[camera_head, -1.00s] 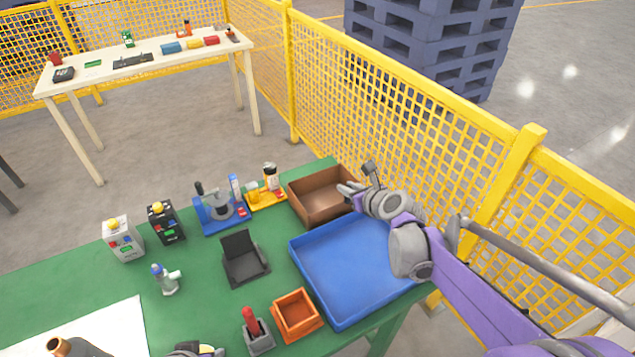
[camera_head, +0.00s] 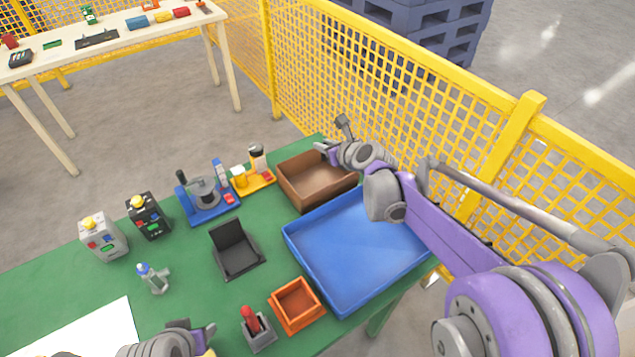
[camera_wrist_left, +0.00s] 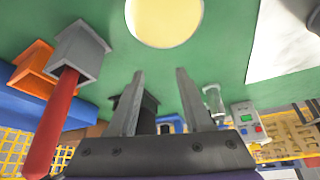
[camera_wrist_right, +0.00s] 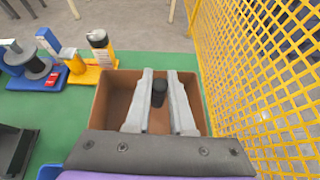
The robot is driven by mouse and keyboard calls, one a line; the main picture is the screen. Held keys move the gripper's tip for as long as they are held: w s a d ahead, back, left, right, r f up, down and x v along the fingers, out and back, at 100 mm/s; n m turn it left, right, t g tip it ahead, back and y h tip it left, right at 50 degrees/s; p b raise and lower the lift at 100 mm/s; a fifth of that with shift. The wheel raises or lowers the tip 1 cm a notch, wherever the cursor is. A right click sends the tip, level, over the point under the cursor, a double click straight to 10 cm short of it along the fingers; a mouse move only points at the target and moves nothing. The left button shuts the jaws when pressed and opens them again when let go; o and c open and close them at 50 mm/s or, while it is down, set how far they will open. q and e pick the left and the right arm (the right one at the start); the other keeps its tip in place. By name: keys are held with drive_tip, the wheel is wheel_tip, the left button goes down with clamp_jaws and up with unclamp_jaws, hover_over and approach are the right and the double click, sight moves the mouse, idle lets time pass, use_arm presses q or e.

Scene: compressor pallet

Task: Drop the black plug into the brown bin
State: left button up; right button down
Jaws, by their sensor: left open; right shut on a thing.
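The brown bin (camera_head: 312,192) stands at the far right corner of the green table; its left wall (camera_wrist_right: 107,100) also shows in the right wrist view. My right gripper (camera_head: 323,148) is over the bin. In the right wrist view its fingers are shut on the black plug (camera_wrist_right: 159,90), with the bin's inside below it. I cannot make out the plug in the head view. My left gripper (camera_head: 208,338) is low at the table's near side. In the left wrist view (camera_wrist_left: 160,78) its fingers are apart, with nothing between them.
A blue tray (camera_head: 350,292) lies in front of the bin, with an orange box (camera_head: 282,312) and a red-handled grey holder (camera_head: 258,342) nearby. Yellow fixtures (camera_head: 240,178) stand left of the bin. A yellow mesh fence (camera_head: 400,110) runs behind it.

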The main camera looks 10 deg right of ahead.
use_arm(q)
drive_tip(key=shift+f, duration=0.1)
use_arm(e)
drive_tip(key=shift+f, duration=0.2)
drive_tip(key=c, duration=0.7)
unclamp_jaws()
use_arm(q)
drive_tip(key=shift+r, duration=0.2)
use_arm(e)
drive_tip(key=v, duration=1)
drive_tip(key=shift+s+r, duration=0.2)
drive_tip(key=shift+s, duration=0.15)
